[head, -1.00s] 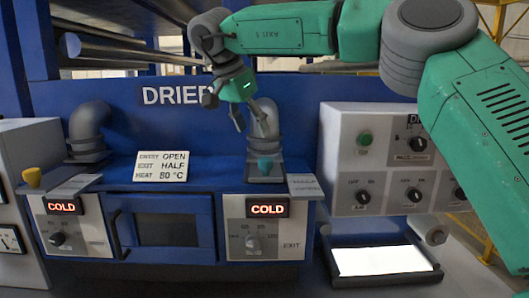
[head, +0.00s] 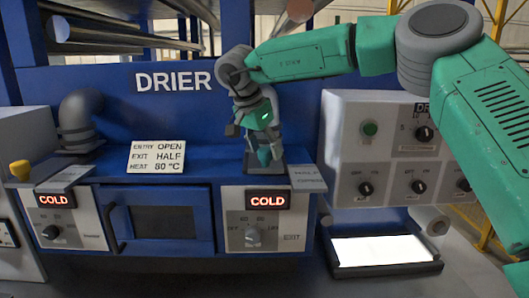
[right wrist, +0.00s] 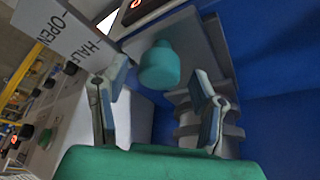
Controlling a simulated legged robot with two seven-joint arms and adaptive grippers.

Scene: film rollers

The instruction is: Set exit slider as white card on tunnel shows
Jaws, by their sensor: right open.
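The white card (head: 157,156) on the blue drier reads ENTRY OPEN, EXIT HALF, HEAT 80 °C. The teal exit slider knob (head: 264,156) stands on top of the drier by the right-hand duct, partly covered by my gripper. My right gripper (head: 263,148) points down over it. In the right wrist view the teal knob (right wrist: 158,66) shows between the tips of my open right gripper (right wrist: 161,72), with a gap on both sides. The slider's label plate (right wrist: 65,30) reads OPEN and HALF; the knob's exact setting is hard to read. My left gripper is out of view.
A yellow knob (head: 20,170) stands at the left end of the drier. Two COLD displays sit on the front panels (head: 267,201). A grey control box (head: 390,150) and a lit white tray (head: 382,251) are at the right, below my right arm.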

